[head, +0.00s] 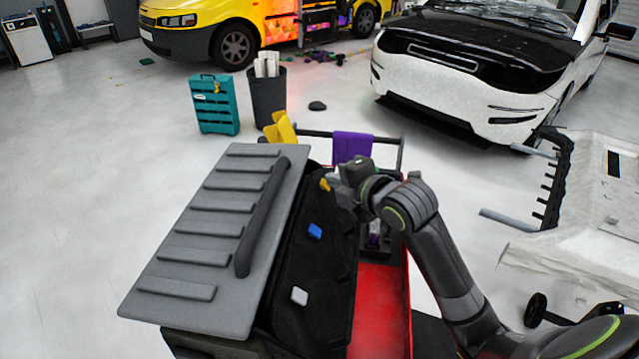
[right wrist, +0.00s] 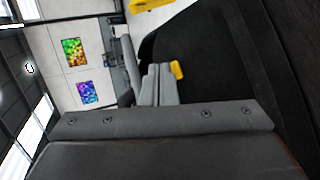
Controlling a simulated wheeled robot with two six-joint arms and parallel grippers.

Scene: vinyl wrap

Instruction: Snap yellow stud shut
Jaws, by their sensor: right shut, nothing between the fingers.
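The yellow stud (head: 324,184) is a small tab on the black inner face of an open case (head: 312,270), near its far end. It also shows in the right wrist view (right wrist: 177,70), right beside my fingertips. My right gripper (head: 334,181) is shut and empty, its closed fingers (right wrist: 160,84) pointing at the stud. I cannot tell whether they touch it, or whether the stud is snapped. A blue stud (head: 315,231) and a white stud (head: 299,296) sit nearer on the same black face. My left gripper is not in view.
The grey ribbed lid (head: 215,235) with its long handle lies left of the black face. A red cart tray (head: 380,310) is right of it, with a purple cloth (head: 352,146) on the rail behind. A yellow piece (head: 281,128) stands behind the lid. Open floor lies to the left.

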